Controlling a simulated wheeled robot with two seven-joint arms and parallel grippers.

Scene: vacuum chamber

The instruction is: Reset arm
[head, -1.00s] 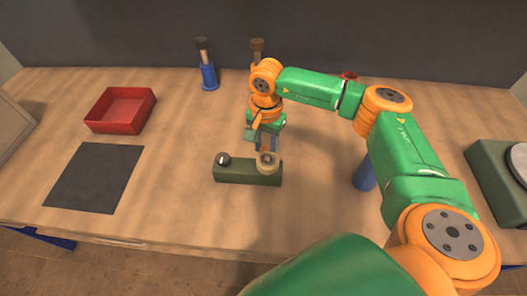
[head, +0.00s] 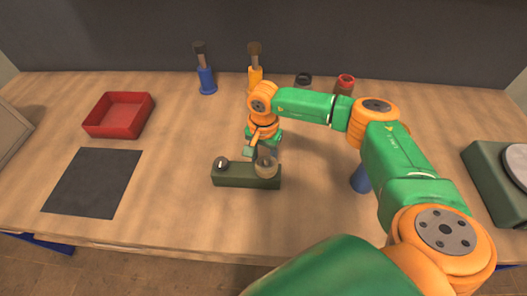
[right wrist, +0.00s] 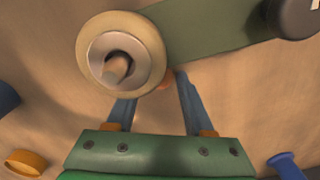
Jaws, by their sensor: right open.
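My right arm reaches in from the right in the head view. Its gripper (head: 265,150) is just behind and over the right end of a dark green block (head: 230,175). In the right wrist view, the two blue fingers (right wrist: 156,95) are apart, with nothing clearly held between them. A tan round piece with a metal ring and a peg in its hole (right wrist: 150,52) sits at that end of the block, just beyond the fingertips. A dark knob (head: 221,163) stands at the block's left end. Contact between fingers and round piece cannot be told. My left gripper is out of view.
A red tray (head: 118,115) and a dark mat (head: 92,182) lie on the left. Blue (head: 207,80) and yellow (head: 255,75) holders stand at the back, beside black (head: 303,80) and red (head: 346,83) round parts. A green device (head: 492,185) is at the right edge.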

